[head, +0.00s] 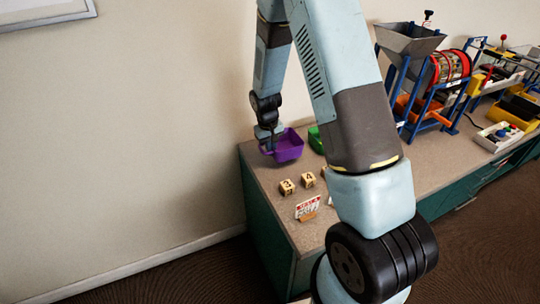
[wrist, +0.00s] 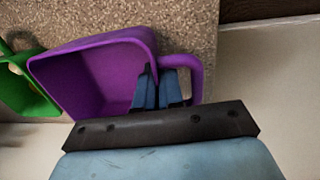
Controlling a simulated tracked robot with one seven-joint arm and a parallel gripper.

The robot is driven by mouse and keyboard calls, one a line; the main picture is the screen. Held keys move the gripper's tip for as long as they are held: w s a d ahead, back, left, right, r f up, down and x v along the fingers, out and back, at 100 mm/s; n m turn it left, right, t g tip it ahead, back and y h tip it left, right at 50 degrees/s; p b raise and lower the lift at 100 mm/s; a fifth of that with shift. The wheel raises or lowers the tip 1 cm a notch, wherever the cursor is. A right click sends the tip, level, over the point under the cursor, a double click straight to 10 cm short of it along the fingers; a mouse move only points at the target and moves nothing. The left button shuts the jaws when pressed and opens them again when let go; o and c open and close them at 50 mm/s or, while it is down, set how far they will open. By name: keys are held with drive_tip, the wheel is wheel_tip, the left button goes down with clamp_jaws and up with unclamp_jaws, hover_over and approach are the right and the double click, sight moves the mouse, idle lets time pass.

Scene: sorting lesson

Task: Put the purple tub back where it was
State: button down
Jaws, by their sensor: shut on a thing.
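The purple tub (head: 288,147) is at the back left corner of the counter in the head view. It also shows in the wrist view (wrist: 95,70), where its inside looks empty. My gripper (head: 268,147) is at the tub's left side. In the wrist view my gripper's fingers (wrist: 158,88) are closed at the tub's rim and handle side, shut on the tub. I cannot tell whether the tub touches the counter or hangs just above it.
A green tub (head: 315,140) stands right of the purple one, partly hidden by my arm. Number blocks (head: 287,187) and a small sign (head: 307,207) lie on the counter (head: 265,180) nearer the front. A hopper machine (head: 410,75) stands to the right.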

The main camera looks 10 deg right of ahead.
drive_tip(key=shift+w+a+f, duration=0.2)
drive_tip(key=shift+f, duration=0.15)
drive_tip(key=shift+w+f, duration=0.1)
drive_tip(key=shift+f, duration=1.5)
drive_tip(key=c, duration=1.3)
unclamp_jaws()
